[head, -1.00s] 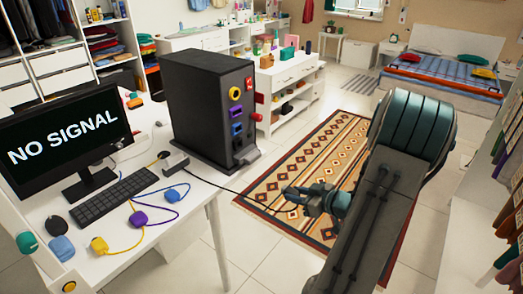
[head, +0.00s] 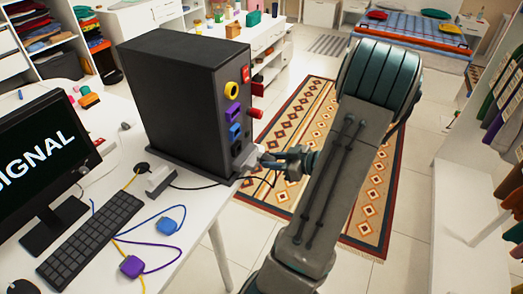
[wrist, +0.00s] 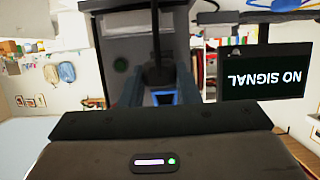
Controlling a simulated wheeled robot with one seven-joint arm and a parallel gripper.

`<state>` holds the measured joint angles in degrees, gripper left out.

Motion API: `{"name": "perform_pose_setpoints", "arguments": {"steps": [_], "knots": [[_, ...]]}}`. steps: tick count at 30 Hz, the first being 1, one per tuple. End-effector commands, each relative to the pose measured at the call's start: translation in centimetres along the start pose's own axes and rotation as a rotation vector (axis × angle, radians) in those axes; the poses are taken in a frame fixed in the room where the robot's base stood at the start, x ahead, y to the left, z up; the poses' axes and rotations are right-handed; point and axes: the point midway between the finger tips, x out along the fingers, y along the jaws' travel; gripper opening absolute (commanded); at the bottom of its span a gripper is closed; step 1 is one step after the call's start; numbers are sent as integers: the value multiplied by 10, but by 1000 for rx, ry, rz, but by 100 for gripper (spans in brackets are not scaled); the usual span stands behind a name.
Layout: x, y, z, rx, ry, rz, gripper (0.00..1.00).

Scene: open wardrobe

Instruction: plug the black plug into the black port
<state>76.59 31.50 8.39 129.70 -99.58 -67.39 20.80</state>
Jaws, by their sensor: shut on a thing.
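The black plug (wrist: 158,74) is between my gripper's fingers in the wrist view; its black cable (head: 198,187) trails across the desk in the head view. My gripper (head: 262,157) is shut on the plug, at the lower part of the dark computer tower's (head: 180,105) port face. The black port (head: 236,148) is low on that face, below the blue port (head: 234,132), partly hidden beside my fingers. The plug is close to the port; I cannot tell whether they touch or the plug is inserted.
Purple (head: 232,115), yellow (head: 231,89) and red (head: 246,78) connectors are higher on the tower. The monitor (head: 42,148), keyboard (head: 92,238), blue plug (head: 167,226) and purple plug (head: 132,266) are on the white desk (head: 195,225). Floor right of the desk is open.

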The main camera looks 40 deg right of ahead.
Motion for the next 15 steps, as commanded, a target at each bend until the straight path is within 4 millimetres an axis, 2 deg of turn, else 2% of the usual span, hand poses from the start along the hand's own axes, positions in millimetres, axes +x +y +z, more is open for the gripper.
{"name": "perform_pose_setpoints", "arguments": {"steps": [15], "knots": [[-2, -1, -1, 2, -4, 1, 2]]}}
